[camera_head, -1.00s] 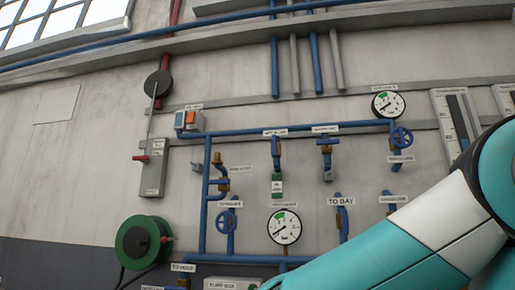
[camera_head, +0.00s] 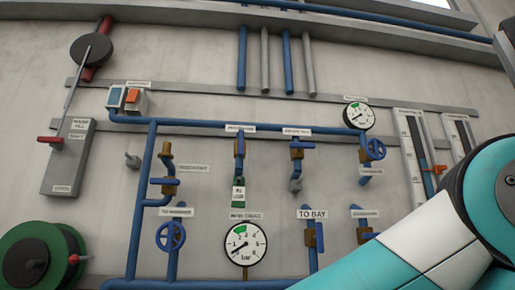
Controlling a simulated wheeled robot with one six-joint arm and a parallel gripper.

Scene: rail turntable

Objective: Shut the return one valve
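Several blue-handled valves sit on the wall pipework. I cannot read which label says return one. Below are another handwheel (camera_head: 171,236), an upright lever (camera_head: 319,237) under the "TO BAY" label (camera_head: 313,214), and a crosswise lever valve (camera_head: 363,236) with a blurred label. My gripper is out of view; only my arm's links show at lower right.
A round gauge (camera_head: 245,243) sits low in the middle, and a smaller gauge (camera_head: 358,116) upper right. A green hose reel (camera_head: 42,261) is lower left, below a grey box (camera_head: 69,158) with a red handle. Grey panels (camera_head: 412,143) stand at right.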

